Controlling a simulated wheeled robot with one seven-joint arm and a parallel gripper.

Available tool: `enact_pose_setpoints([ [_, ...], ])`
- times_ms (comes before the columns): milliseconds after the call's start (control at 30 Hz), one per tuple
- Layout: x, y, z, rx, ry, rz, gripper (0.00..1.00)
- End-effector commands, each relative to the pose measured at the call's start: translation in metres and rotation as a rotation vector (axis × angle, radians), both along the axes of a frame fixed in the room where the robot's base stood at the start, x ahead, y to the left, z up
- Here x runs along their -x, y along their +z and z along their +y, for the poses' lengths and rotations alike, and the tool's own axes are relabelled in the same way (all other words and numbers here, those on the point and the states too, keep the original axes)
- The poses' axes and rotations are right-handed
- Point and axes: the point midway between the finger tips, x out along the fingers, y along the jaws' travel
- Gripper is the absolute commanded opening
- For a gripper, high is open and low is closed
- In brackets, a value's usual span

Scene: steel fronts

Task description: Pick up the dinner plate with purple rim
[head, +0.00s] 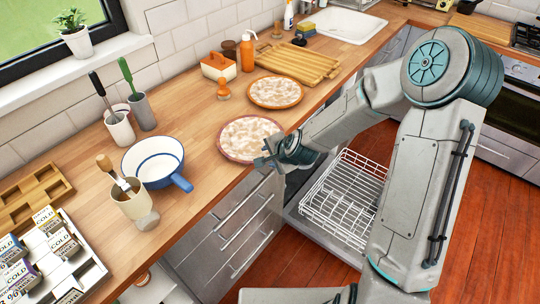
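A dinner plate with a dark reddish-purple rim (236,137) lies flat on the wooden counter, near its front edge. Its middle is mottled white and brown. A second plate with an orange-brown rim (275,92) lies behind it, a little to the right. My gripper (264,158) is at the front right edge of the purple-rimmed plate and overlaps its rim in the picture. The fingers are small here, and I cannot tell whether they touch or grasp the rim.
A white pan with a blue handle (153,162) stands left of the plate. Utensil holders (131,204) stand farther left. A wooden board (292,64), an orange bottle (247,52) and a sink (343,24) are behind. An open dishwasher rack (345,195) sits below the counter, beside my arm.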

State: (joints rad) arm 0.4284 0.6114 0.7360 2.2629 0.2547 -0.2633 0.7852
Motion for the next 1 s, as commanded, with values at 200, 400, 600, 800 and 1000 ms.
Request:
enact_pose_setpoints([
  [200, -0.0025, -0.0049, 0.0019, 0.001, 0.000, 0.002, 0.39],
  [400, -0.0027, -0.0047, 0.0019, 0.001, 0.000, 0.001, 0.39],
  [600, -0.0026, -0.0046, 0.0018, 0.001, 0.000, 0.001, 0.00],
  [800, -0.0015, -0.0049, 0.0026, 0.001, 0.000, 0.002, 0.00],
  [1000, 0.0045, -0.0055, 0.0082, 0.001, 0.003, 0.002, 0.00],
])
